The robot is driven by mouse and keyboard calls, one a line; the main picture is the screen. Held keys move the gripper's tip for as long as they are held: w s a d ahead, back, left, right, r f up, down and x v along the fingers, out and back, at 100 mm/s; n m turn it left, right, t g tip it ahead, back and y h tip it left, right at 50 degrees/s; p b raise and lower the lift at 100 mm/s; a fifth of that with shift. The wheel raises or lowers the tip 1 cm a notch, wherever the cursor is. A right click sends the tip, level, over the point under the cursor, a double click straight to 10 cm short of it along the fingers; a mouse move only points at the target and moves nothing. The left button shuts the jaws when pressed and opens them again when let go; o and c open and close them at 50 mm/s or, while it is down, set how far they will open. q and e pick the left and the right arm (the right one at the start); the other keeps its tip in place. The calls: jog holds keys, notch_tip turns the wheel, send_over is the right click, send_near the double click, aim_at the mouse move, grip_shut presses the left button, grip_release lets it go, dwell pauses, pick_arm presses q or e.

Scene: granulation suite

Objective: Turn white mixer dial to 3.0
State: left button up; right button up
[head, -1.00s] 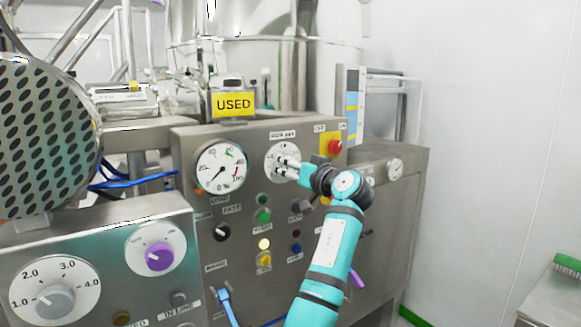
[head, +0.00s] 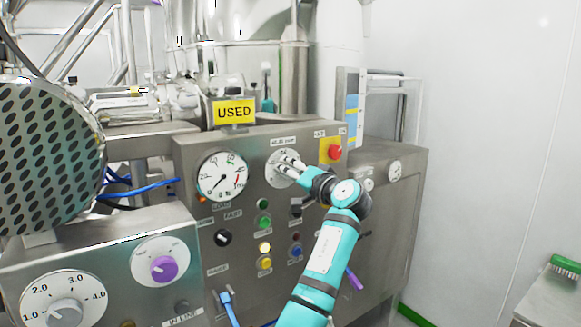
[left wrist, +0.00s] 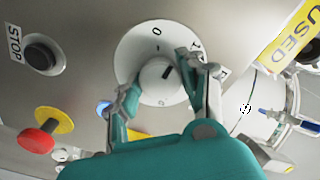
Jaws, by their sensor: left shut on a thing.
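A white round dial plate (head: 272,174) with a pale knob is on the upper part of the grey panel, under the yellow USED sign. In the left wrist view the plate (left wrist: 135,48) shows a 0 at the top and a 1 at upper right. Its knob (left wrist: 157,74) has a dark mark pointing up and right, between these figures. My left gripper (head: 285,163) is at this dial, shut on the knob, with one finger on each side. The fingers hide part of the scale. A second white dial plate (head: 42,292), marked 1.0 to 4.0, has a grey-white knob at lower left.
A red button (head: 335,152) on a yellow plate is just right of the dial. A gauge (head: 222,177) is to its left. A purple knob (head: 163,268) is at lower left. Several buttons and a blue cable sit below.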

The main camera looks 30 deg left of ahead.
pick_arm(q)
jog(key=shift+f+m+p, duration=0.1)
jog(key=shift+m+p, duration=8.75)
jog(key=shift+m, duration=5.65)
jog(key=o, duration=0.8)
jog(key=shift+c, duration=0.2)
jog(key=o, duration=0.4)
